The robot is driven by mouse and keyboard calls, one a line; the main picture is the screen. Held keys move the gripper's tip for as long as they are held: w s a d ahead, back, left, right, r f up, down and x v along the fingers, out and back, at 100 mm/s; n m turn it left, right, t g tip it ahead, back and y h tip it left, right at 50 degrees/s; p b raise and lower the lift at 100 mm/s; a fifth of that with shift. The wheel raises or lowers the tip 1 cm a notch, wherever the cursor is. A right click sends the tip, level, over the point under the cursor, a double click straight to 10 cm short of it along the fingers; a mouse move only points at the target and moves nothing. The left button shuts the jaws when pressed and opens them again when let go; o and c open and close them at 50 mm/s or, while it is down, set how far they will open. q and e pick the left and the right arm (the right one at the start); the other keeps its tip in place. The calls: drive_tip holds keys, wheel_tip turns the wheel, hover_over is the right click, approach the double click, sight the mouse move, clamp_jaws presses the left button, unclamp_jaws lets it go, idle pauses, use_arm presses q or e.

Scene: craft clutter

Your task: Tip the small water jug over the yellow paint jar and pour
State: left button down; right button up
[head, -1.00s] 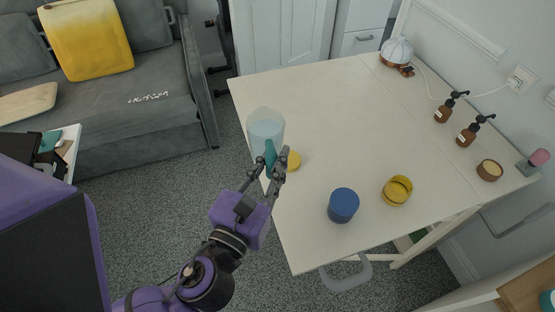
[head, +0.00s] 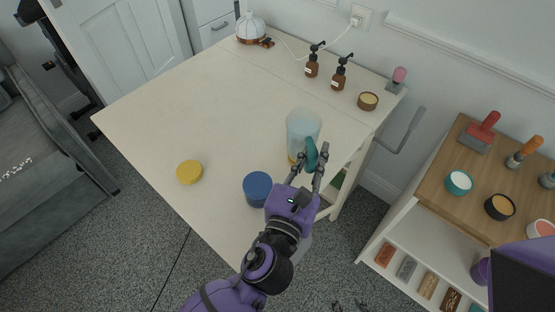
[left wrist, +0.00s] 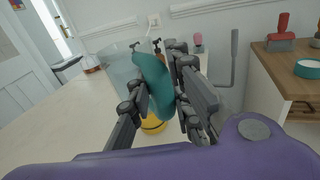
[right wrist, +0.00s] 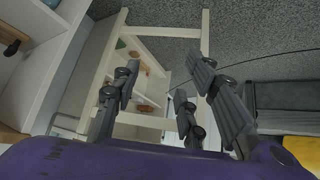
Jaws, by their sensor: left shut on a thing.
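My left gripper (head: 317,160) is shut on the teal handle of the clear water jug (head: 303,128), with pale blue in it. The jug looks close to upright, with no stream visible. The yellow paint jar (head: 291,159) is mostly hidden behind and below the jug; in the left wrist view the jar (left wrist: 153,125) shows beneath the jug and handle. I cannot tell the gap between them. A yellow lid (head: 189,172) lies apart on the table. My right gripper (right wrist: 165,95) is open and empty, away from the table top.
A blue jar (head: 257,188) stands left of my left gripper on the white table (head: 170,110). Two brown pump bottles (head: 312,65), a small wooden bowl (head: 368,101) and a pink-topped item (head: 397,79) stand at the back. A shelf unit (head: 440,170) holds paints and brushes at right.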

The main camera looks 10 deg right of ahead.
use_arm(q)
drive_tip(key=shift+d+h, duration=0.3)
drive_tip(key=shift+d, duration=0.3)
drive_tip(key=g+p, duration=0.1)
drive_tip(key=p, duration=0.3)
drive_tip(key=shift+s+d+r+n+g+y, duration=0.2)
drive_tip(key=shift+s+r+n+g+y, duration=0.1)
drive_tip(key=shift+n+g+y, duration=0.1)
use_arm(e)
drive_tip(key=shift+t, duration=0.4)
drive_tip(key=w+r, duration=0.1)
drive_tip(key=r, duration=0.2)
drive_tip(key=w+r, duration=0.1)
drive_tip(key=shift+w+a+r, duration=0.1)
drive_tip(key=shift+w+r, duration=0.25)
drive_tip(key=shift+r, duration=0.05)
use_arm(q)
drive_tip(key=shift+f, duration=0.1)
use_arm(e)
drive_tip(key=shift+s, duration=0.15)
